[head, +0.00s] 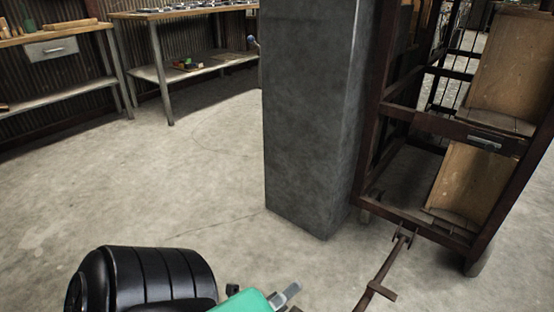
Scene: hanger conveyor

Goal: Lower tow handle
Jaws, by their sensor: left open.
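The tow handle (378,283) is a thin rusty brown bar with a short crosspiece. It is hinged at the bottom front edge of a dark metal cart (448,124) on the right. It slopes toward me and runs out of the bottom of the head view, so its near end is hidden. My right gripper is not in view.
A thick grey concrete pillar (308,110) stands just left of the cart. Workbenches (176,72) line the corrugated wall at the back left. The cart holds wooden panels (474,183). The concrete floor (170,185) in the left and middle is clear.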

